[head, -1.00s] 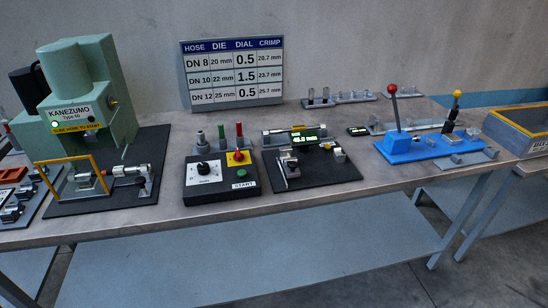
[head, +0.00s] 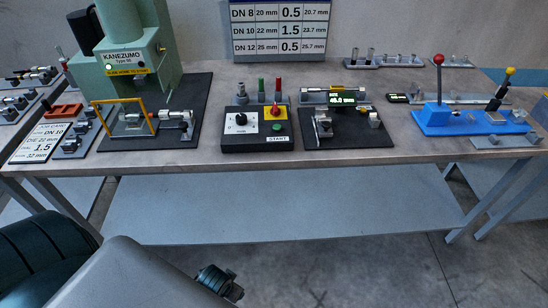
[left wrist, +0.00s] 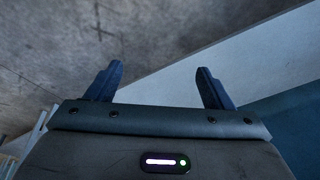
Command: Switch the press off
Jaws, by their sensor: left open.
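The green press (head: 154,35), marked KANEZUMO, stands at the back left of the bench with a small green light glowing on its front. A yellow guard frame (head: 95,118) stands at its front. The black control box (head: 232,143) sits to its right. On it are a dial (head: 240,121), a red switch knob (head: 276,112) on a yellow plate, and a green START button (head: 277,129). My left gripper (left wrist: 160,78) is open and empty in the left wrist view, over floor and a pale surface, with no task object between its fingers. My right gripper is not in view.
The bench front edge (head: 300,165) runs across the head view, with a lower shelf (head: 280,205) beneath. A black fixture mat (head: 350,140) with a lit display lies right of the box. A blue lever base (head: 470,122) stands further right. A settings chart (head: 280,25) stands behind.

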